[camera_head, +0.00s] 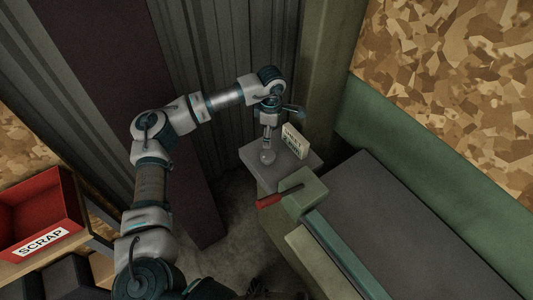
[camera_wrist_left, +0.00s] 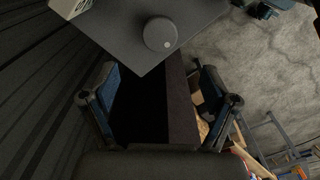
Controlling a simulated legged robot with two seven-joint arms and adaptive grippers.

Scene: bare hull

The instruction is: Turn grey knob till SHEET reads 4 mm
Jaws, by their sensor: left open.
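The grey knob (camera_head: 267,157) stands on the flat grey top (camera_head: 249,158) of the machine's end. In the left wrist view the knob (camera_wrist_left: 158,33) is round, with a small pale dot near its lower right edge. My left gripper (camera_head: 268,138) points down just above the knob in the head view. In the left wrist view my left gripper (camera_wrist_left: 158,78) has its fingers wide apart with nothing between them, and the knob lies beyond the tips. A small white sign (camera_head: 294,139) stands behind the knob; its dark lettering is too small to read. My right gripper is out of view.
A red handle (camera_head: 282,195) and a green block (camera_head: 304,195) sit close in front of the knob. A long dark bed (camera_head: 400,215) extends to the right. A red SCRAP bin (camera_head: 40,214) stands at far left. A corrugated wall (camera_head: 210,50) rises behind my arm.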

